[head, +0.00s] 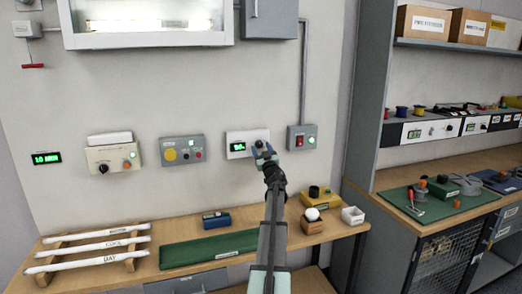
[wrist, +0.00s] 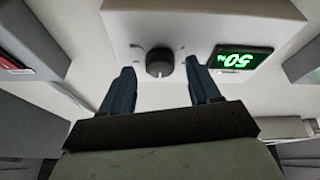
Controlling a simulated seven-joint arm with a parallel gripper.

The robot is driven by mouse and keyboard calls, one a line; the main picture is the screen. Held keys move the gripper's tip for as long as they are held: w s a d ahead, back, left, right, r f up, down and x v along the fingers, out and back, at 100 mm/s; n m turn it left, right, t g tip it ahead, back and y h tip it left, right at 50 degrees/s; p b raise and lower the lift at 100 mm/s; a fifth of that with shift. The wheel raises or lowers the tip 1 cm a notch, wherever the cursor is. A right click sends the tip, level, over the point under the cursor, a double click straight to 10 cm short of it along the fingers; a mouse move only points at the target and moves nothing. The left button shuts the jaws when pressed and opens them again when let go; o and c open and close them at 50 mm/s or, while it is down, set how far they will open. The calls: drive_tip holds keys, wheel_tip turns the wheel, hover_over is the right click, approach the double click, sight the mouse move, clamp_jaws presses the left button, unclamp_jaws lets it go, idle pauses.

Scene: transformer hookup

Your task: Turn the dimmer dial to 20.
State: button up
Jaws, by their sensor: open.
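The dimmer dial (wrist: 159,62) is a dark round knob on a white wall box (wrist: 215,20). In the wrist view it sits between the two fingertips of my gripper (wrist: 160,68), with gaps on both sides. My gripper is open and holds nothing. A green lit display (wrist: 243,60) beside the dial appears upside down in the wrist view and reads 50%. In the head view the white box (head: 236,135) is on the wall, its display (head: 238,147) lit green. My gripper (head: 262,150) is in front of its right part and largely hides the dial there.
To the left are a grey box with a yellow button (head: 169,155) and a beige box with a black knob (head: 103,168). To the right is a grey switch box with a red switch (head: 299,141). A wooden bench (head: 185,256) with several items stands below.

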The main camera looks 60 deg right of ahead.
drive_tip(key=shift+w+d+r, duration=0.1)
drive_tip(key=shift+w+d, duration=0.1)
drive_tip(key=c, duration=1)
